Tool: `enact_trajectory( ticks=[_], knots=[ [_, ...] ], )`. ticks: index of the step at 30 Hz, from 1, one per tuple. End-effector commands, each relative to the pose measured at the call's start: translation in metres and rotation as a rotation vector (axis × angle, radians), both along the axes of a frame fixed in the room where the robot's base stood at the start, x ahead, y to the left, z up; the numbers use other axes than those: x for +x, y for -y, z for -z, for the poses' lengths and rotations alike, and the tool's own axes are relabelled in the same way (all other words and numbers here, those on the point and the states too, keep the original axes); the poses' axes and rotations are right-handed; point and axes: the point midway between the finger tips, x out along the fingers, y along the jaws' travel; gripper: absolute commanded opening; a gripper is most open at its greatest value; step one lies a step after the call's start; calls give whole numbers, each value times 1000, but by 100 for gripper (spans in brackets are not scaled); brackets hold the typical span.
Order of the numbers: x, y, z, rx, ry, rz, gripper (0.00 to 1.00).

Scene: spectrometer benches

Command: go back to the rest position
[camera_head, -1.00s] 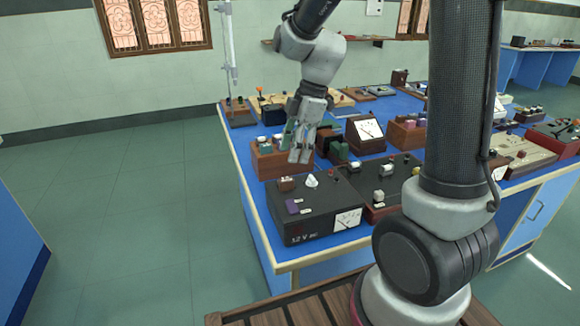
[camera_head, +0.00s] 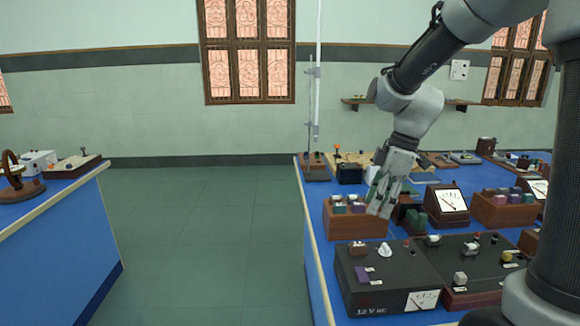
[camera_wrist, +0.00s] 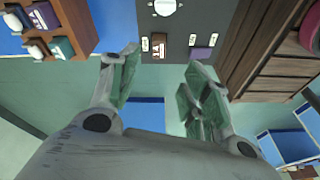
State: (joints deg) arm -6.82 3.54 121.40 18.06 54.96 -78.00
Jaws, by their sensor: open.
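My gripper (camera_head: 383,195) hangs over the blue bench (camera_head: 317,262), fingers pointing down. In the wrist view its two green-padded fingers (camera_wrist: 160,88) are spread wide with nothing between them. In the head view the fingertips overlap the wooden rack of coloured blocks (camera_head: 350,225) behind the black 12 V power box (camera_head: 385,272). I cannot tell how high above the rack they are. The power box also shows in the wrist view (camera_wrist: 185,25), beyond the fingertips.
Meters, wooden blocks and boxes crowd the bench, with a white-faced meter (camera_head: 450,200) right of my gripper. A tall stand (camera_head: 317,100) rises at the back. Another bench (camera_head: 65,195) is at left. The floor between the benches (camera_head: 205,230) is clear.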

Motion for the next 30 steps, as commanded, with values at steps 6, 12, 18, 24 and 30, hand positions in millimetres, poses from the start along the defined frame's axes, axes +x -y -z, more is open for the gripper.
enact_trajectory(
  ticks=[6,12,18,24,30],
  knots=[
    [-46,28,1,-94,-148,547,48],
    [-114,72,-33,-119,-104,1078,48],
    [-169,100,-56,-61,33,1283,48],
    [-188,108,-74,7,137,1306,48],
    [-189,110,-79,23,157,1315,48]
  ],
)
